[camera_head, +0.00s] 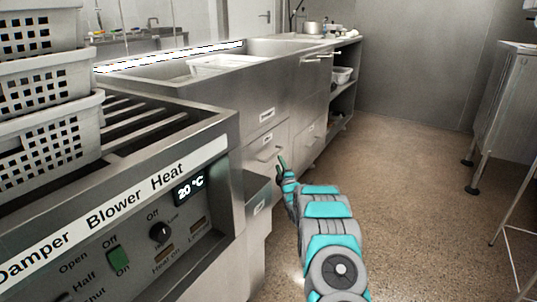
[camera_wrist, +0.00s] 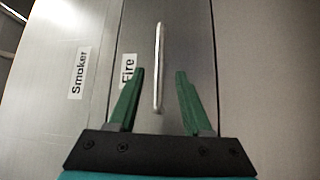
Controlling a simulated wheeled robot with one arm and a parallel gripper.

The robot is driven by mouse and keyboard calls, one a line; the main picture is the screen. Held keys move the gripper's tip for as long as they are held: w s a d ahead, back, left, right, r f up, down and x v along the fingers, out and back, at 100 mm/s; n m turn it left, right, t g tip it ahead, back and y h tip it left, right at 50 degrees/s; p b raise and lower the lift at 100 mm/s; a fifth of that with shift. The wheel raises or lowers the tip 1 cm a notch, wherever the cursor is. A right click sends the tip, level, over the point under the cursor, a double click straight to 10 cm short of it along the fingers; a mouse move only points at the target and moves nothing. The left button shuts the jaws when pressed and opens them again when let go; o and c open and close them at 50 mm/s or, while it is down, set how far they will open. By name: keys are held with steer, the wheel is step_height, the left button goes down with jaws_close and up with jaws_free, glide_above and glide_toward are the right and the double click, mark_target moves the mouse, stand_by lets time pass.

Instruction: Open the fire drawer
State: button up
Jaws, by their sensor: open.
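The fire drawer (camera_wrist: 187,35) fills the middle of the wrist view, with a white "Fire" label (camera_wrist: 128,69) and a slim metal bar handle (camera_wrist: 159,45). Its front looks flush with the panel beside it. My gripper (camera_wrist: 161,74) is open, with one green finger on each side of the handle. I cannot tell whether the fingers touch it. In the head view my gripper (camera_head: 282,168) is at the steel cabinet front, by the drawer handle (camera_head: 268,154). The handle is partly hard to make out there.
A "Smoker" label (camera_wrist: 79,72) marks the neighbouring panel. A small drawer-like box (camera_head: 258,200) juts out left of my arm. The control panel (camera_head: 130,238) and stacked perforated baskets (camera_head: 45,130) stand at left. The floor (camera_head: 410,180) to the right is clear; a metal table (camera_head: 510,90) stands beyond.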

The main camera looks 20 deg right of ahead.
mark_target(275, 153)
steer(key=shift+w+d+r, duration=0.15)
steer(key=shift+w, duration=1.15)
steer(key=shift+w+d+r, duration=0.1)
steer(key=shift+w+d, duration=0.1)
steer(key=shift+w, duration=1.05)
steer(key=shift+w+d+r, duration=0.15)
steer(key=shift+w, duration=1.15)
steer(key=shift+c, duration=0.4)
jaws_close()
